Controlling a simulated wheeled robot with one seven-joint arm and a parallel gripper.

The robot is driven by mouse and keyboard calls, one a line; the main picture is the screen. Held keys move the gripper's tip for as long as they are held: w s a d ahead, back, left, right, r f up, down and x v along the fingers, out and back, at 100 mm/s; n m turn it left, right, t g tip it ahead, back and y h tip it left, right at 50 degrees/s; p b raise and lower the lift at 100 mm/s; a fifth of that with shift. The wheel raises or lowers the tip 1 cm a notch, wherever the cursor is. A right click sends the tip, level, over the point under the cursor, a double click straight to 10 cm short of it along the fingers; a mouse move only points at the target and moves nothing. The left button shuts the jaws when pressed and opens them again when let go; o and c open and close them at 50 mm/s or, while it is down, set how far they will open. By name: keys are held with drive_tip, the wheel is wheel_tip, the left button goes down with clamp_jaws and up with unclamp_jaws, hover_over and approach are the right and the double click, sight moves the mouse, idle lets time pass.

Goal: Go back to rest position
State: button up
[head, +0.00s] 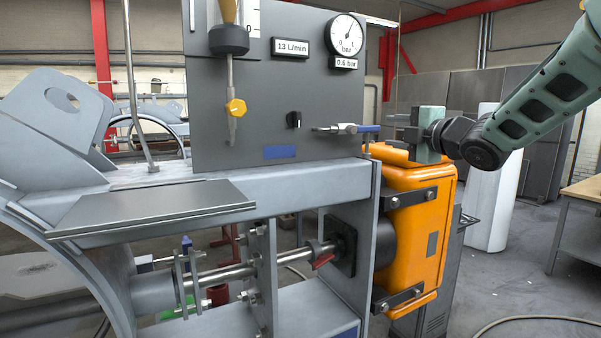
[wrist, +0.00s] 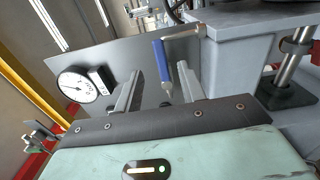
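My gripper (head: 394,127) is at the right of the grey panel (head: 215,120), with its fingers pointing left. In the wrist view my gripper (wrist: 158,75) has its two fingers apart, with nothing clamped between them. A valve lever with a blue handle (head: 368,128) sticks out at the panel's lower right edge, just beyond my fingertips. In the wrist view the blue handle (wrist: 161,60) shows in line with the gap between the fingers. I cannot tell whether its end reaches between them; no contact is visible.
An orange box (head: 412,225) is bolted to the grey frame below my gripper. The panel carries a round gauge (head: 347,32), a black knob (head: 294,120) and a yellow knob (head: 236,107). A workbench (head: 583,190) stands at the far right. Open floor lies right of the orange box.

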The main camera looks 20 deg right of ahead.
drive_tip(key=s+a+f+m+g+h, duration=0.1)
drive_tip(key=s+a+f+m+g, duration=0.35)
drive_tip(key=a+f, duration=0.5)
drive_tip(key=s+a+f+m+g, duration=0.4)
drive_tip(key=s+a+f, duration=0.2)
drive_tip(key=a+f, duration=0.4)
drive_tip(key=s+a+f+m+g, duration=0.1)
drive_tip(key=s+a+f+g, duration=0.1)
drive_tip(key=s, duration=0.6)
drive_tip(key=s+a+f+m+g+h, duration=0.1)
drive_tip(key=s+f+g, duration=0.3)
drive_tip(key=s, duration=0.5)
drive_tip(key=s+a+f+m+g, duration=0.2)
drive_tip(key=s+a+f+g, duration=0.1)
drive_tip(key=s, duration=0.5)
drive_tip(key=shift+s+a+h, duration=0.35)
drive_tip(key=shift+a+h, duration=0.05)
drive_tip(key=shift+a, duration=0.05)
